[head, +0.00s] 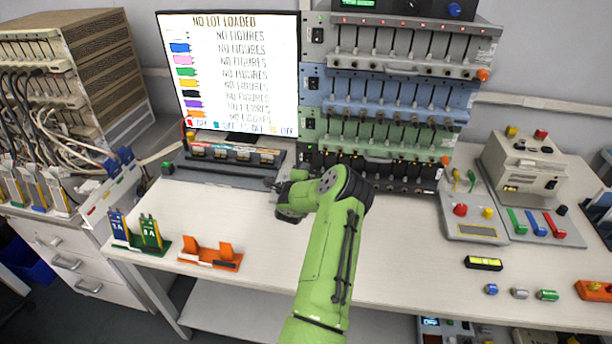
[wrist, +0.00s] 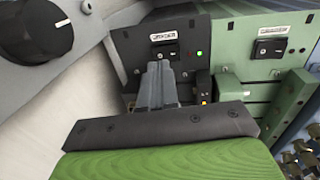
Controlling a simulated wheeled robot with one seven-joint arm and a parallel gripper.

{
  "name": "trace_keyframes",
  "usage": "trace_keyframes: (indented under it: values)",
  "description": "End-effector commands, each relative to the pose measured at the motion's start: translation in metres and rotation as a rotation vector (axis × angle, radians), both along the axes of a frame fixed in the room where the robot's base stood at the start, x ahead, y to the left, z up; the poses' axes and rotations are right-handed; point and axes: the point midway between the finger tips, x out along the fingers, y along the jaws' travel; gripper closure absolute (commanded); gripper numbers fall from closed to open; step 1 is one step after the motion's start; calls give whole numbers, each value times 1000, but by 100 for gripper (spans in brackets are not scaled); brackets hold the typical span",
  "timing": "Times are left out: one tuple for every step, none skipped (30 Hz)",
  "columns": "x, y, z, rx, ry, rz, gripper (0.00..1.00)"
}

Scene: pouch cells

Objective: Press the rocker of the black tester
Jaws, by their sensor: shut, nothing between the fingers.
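The black tester (head: 400,183) is the lowest unit of the rack in the head view, partly behind my arm. In the wrist view its dark front panel (wrist: 137,58) faces me, with a black rocker (wrist: 165,50) under a small white label. My gripper (wrist: 158,70) is shut and empty, and its fingertips point toward that panel. The tips overlap the lower edge of the rocker in the wrist view; I cannot tell whether they touch it. The fingers hide the panel below the rocker.
The green tester (wrist: 231,58), with its own rocker (wrist: 268,48), sits beside the black panel in the wrist view. A black knob (wrist: 43,28) is at upper left.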

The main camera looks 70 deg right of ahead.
Motion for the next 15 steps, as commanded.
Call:
trace_keyframes:
  values:
    - [2, -9, -3, -5, 0, -1, 100]
    - [2, -13, -4, -3, -1, -1, 100]
    - [4, -17, -4, -1, -1, -1, 100]
    - [4, -20, -4, -1, 1, -1, 100]
    - [5, -22, -4, -1, 1, 0, 100]
    - [6, -24, -4, 0, 0, 1, 100]
    - [6, -25, -3, 0, 0, 1, 100]
    - [6, -26, -3, 0, 0, 2, 100]
    - [6, -26, -3, 1, 1, 2, 100]
    - [6, -26, -3, 1, 1, 2, 100]
    - [6, -26, -3, 1, 1, 2, 100]
    - [6, -26, -3, 1, 1, 2, 100]
    - [6, -26, -3, 1, 1, 1, 100]
    - [6, -26, -3, 1, 1, 1, 100]
    - [6, -26, -3, 1, 1, 1, 100]
